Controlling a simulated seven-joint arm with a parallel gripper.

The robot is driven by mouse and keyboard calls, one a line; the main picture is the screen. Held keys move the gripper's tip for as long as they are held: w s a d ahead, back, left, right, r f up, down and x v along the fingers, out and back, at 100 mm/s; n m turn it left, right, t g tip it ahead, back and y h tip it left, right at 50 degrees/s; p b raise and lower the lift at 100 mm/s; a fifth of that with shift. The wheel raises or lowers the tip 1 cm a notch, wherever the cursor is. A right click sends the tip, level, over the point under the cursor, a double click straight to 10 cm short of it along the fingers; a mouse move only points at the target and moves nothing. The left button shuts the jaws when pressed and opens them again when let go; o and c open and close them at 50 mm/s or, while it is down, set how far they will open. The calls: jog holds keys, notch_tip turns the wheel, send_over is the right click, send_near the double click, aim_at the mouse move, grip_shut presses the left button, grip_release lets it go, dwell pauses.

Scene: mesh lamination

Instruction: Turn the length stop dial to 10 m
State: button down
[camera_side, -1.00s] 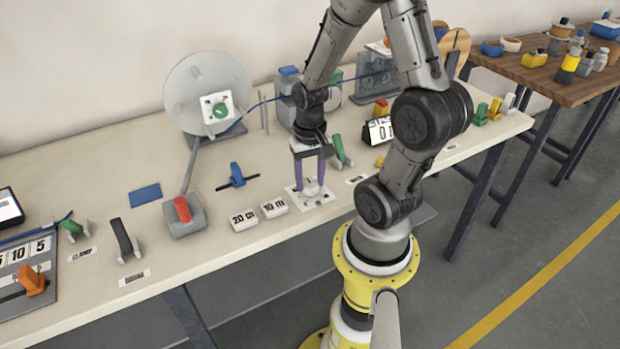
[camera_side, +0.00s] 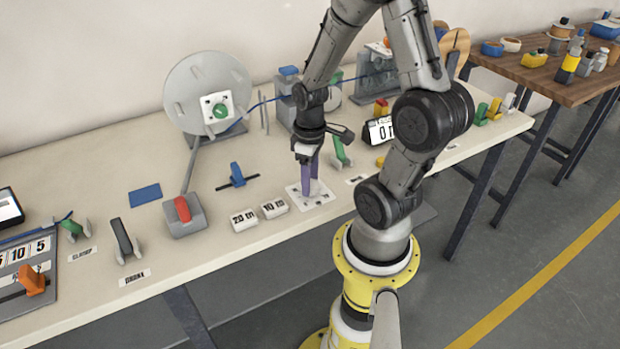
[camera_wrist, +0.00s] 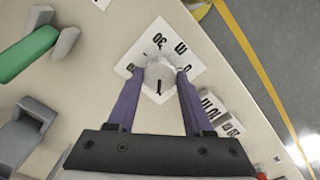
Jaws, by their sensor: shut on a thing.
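The length stop dial (camera_wrist: 160,72) is a pale round knob on a white square plate with black markings around it. In the side view, its plate (camera_side: 322,197) lies near the front edge of the table, and the knob is mostly hidden by the fingers. My gripper (camera_wrist: 158,78) points down with its two purple fingers shut on the knob, one on each side. In the side view, my gripper (camera_side: 311,187) stands over the plate. A dark mark shows on the knob, but the setting it points at is too small to read surely.
White blocks marked 20 m (camera_side: 243,220) and 10 m (camera_side: 274,208) sit left of the dial plate. A green lever (camera_side: 341,152) stands just behind it.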

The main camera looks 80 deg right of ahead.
jog(key=shift+r+n, duration=0.1)
jog(key=shift+n, duration=0.5)
jog(key=shift+c, duration=1.5)
grip_release()
notch_tip(320, 180, up, 14)
